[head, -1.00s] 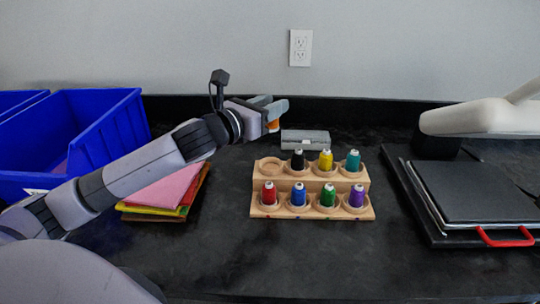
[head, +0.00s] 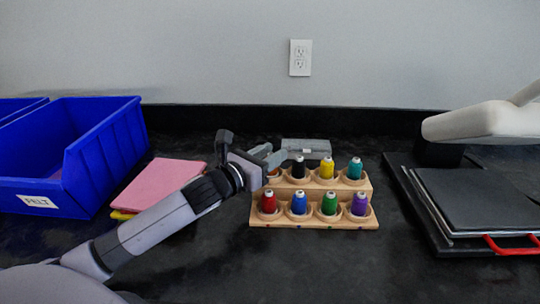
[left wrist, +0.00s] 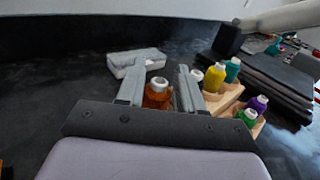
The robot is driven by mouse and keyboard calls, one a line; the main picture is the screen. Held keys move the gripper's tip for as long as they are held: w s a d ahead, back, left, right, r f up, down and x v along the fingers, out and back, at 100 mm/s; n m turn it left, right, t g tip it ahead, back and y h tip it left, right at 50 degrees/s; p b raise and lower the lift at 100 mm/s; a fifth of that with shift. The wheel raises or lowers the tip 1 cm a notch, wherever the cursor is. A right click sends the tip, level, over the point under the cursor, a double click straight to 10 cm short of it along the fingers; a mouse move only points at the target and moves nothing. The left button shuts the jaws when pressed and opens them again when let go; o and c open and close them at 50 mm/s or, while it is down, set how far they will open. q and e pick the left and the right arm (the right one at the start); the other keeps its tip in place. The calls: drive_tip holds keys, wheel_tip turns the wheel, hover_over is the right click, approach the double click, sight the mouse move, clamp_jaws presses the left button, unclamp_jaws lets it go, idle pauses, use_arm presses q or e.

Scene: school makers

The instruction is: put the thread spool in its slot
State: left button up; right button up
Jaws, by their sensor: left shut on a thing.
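The wooden rack (head: 312,222) stands mid-table in the head view, with two rows of round slots. My left gripper (head: 268,157) is at its back left corner, over the slot that was empty, and hides it. It is shut on an orange thread spool (head: 273,172), of which only a small part shows there. In the left wrist view, the orange spool (left wrist: 158,97) is upright between the two fingers, its pale top showing. I cannot tell whether the spool touches the slot. My right gripper is not in view.
Black (head: 298,168), yellow (head: 326,168) and teal (head: 355,168) spools fill the back row; several more stand in front. A grey box (head: 306,148) is behind the rack. Blue bins (head: 100,150) and pink felt (head: 160,182) are left, a press (head: 470,195) right.

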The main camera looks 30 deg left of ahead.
use_arm(q)
drive_tip(key=shift+f, duration=0.3)
drive_tip(key=o, duration=1)
drive_tip(key=shift+r, duration=0.25)
drive_tip(key=shift+s, duration=0.15)
drive_tip(key=shift+s+a, duration=0.25)
drive_tip(key=shift+s, duration=1.7)
drive_tip(key=shift+s+a, duration=0.2)
drive_tip(key=shift+s, duration=1.75)
drive_tip(key=shift+s+a, duration=0.25)
drive_tip(key=shift+s, duration=1.7)
